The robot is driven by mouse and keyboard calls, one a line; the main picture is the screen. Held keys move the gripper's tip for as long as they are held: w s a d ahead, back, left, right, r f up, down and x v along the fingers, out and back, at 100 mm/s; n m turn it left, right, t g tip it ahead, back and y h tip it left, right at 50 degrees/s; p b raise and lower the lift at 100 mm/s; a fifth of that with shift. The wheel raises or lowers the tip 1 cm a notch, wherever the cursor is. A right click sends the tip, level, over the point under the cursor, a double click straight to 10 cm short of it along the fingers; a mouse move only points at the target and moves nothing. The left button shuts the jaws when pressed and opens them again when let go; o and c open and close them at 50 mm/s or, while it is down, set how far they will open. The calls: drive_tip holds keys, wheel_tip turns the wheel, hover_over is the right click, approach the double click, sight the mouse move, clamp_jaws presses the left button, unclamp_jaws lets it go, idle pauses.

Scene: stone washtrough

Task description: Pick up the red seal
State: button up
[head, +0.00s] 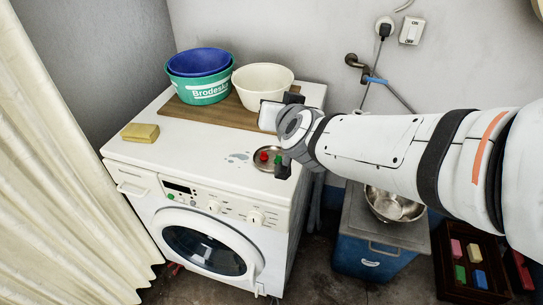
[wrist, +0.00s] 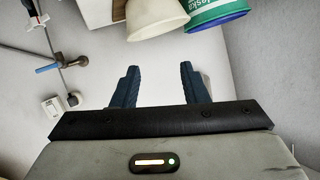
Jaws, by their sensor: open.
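The red seal (head: 264,156) is a small red piece on a round metal dish (head: 259,165), near the front right of the washing machine top. A small green piece (head: 278,160) lies on the same dish, close to its right. My gripper (head: 284,132) is over the right side of the machine, beside and behind the dish in the picture. In the wrist view my gripper (wrist: 157,76) has its two dark blue fingers apart with nothing between them. The red seal does not show in the wrist view.
The washing machine (head: 190,122) carries a yellow sponge (head: 140,133), a wooden board (head: 213,114), a cream basin (head: 262,82) and stacked blue (head: 198,62) and green basins (head: 200,90). A curtain (head: 60,190) hangs at left. A wall tap (head: 356,62) is behind.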

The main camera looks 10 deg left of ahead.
drive_tip(key=a+f+m+t+h+b, duration=0.1)
drive_tip(key=a+f+t+h+b, duration=0.1)
drive_tip(key=a+f+b, duration=0.45)
drive_tip(key=m+t+h+b, duration=0.1)
drive_tip(key=m+h+b, duration=0.1)
drive_tip(key=h+b, duration=0.2)
approach(264, 153)
drive_tip(key=shift+w+a+r, duration=0.2)
drive_tip(key=shift+w+a, duration=0.1)
drive_tip(key=shift+w, duration=0.05)
drive_tip(key=shift+s+f+h+b, duration=0.15)
drive_tip(key=shift+f+h+b, duration=0.05)
drive_tip(key=shift+h+b, duration=0.1)
drive_tip(key=b+x, duration=0.1)
drive_tip(key=x, duration=0.3)
drive_tip(key=b+x, duration=0.1)
drive_tip(key=x, duration=0.2)
drive_tip(key=shift+f+b, duration=0.25)
drive_tip(key=shift+b, duration=0.1)
drive_tip(key=shift+w+r, duration=0.1)
drive_tip(key=shift+w, duration=0.15)
drive_tip(key=shift+c, duration=0.2)
clamp_jaws()
